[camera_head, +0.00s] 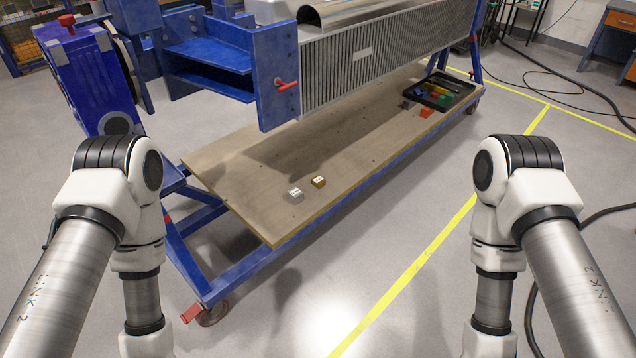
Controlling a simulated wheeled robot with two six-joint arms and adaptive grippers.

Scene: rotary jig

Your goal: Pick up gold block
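The gold block (318,182) sits on the wooden shelf board (255,208) of the blue jig, near the board's front left end. A silver block (296,195) lies just to its left and slightly nearer, apart from it by a small gap. My left and right arms come in from the two sides and hang down towards the bottom edge of the view. Both grippers are outside the frame, so I cannot see whether they hold anything. Neither arm is near the gold block.
A black tray (408,95) with several coloured blocks stands at the board's far right, with a red-orange block (426,113) beside it. The jig's blue beam (276,75) overhangs the board. A caster (214,313) stands at the near corner. Open floor lies in front.

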